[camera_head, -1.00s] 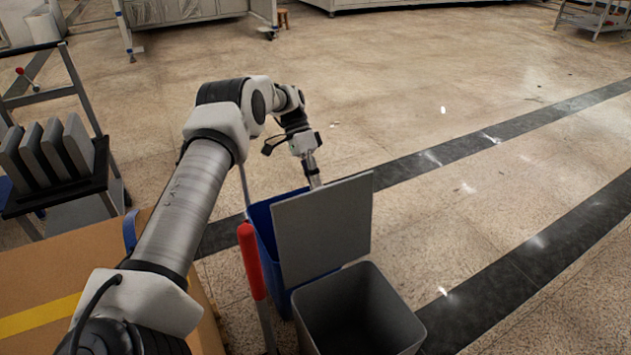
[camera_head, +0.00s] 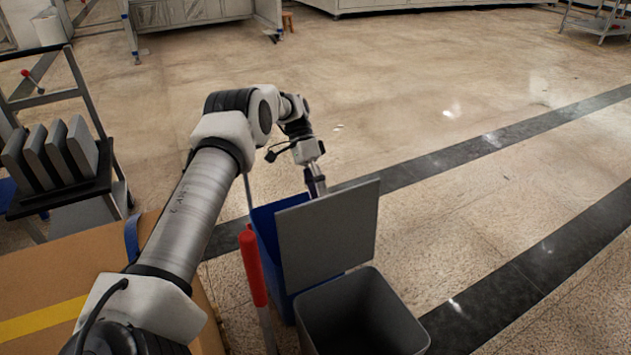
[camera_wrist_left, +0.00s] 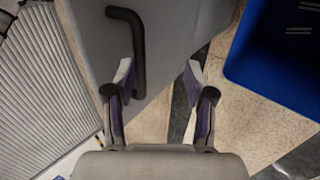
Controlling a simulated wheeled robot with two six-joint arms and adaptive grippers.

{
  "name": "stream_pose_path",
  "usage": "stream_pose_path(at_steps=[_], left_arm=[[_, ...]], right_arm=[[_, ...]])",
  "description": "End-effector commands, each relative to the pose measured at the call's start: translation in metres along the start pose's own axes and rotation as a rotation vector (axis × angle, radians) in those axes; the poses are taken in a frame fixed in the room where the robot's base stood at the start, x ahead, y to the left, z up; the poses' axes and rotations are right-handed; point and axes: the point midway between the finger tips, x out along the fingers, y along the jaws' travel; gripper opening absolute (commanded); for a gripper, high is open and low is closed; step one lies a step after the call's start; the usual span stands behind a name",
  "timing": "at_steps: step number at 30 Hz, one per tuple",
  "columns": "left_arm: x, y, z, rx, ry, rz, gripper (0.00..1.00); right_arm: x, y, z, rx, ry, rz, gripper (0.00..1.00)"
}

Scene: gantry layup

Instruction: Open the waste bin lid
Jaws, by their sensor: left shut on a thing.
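The grey waste bin (camera_head: 355,318) stands at the lower middle of the head view, with its dark inside showing. Its grey lid (camera_head: 328,232) stands up, roughly vertical, at the bin's far-left side. My left gripper (camera_head: 317,186) is behind the lid's top edge, its fingertips partly hidden there. In the left wrist view, the lid (camera_wrist_left: 90,45) carries a black bar handle (camera_wrist_left: 138,50). My right gripper is out of view.
A blue bin (camera_head: 266,225) stands right behind the lid. A red-gripped pole (camera_head: 252,268) is close on its left. A cardboard box (camera_head: 50,285) and a rack of grey panels (camera_head: 60,155) are at the left. The floor to the right is clear.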

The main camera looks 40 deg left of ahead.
Motion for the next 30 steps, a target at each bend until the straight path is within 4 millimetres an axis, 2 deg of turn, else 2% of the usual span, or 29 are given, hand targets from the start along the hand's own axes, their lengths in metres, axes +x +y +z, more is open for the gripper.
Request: stream_pose_path(at_steps=[7, 12, 17, 30], left_arm=[[-0.046, 0.001, 0.001, 0.0, 0.001, -0.007, 0.37], [-0.061, 0.001, 0.0, -0.002, 0.006, -0.006, 0.37], [-0.069, 0.004, 0.0, 0.002, 0.005, -0.005, 0.37], [-0.07, 0.005, 0.0, 0.003, 0.004, -0.003, 0.37]], right_arm=[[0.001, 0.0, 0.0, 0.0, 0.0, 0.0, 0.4], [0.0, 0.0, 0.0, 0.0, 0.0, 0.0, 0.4], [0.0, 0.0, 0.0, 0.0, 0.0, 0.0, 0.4], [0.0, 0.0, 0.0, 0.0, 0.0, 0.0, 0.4]])
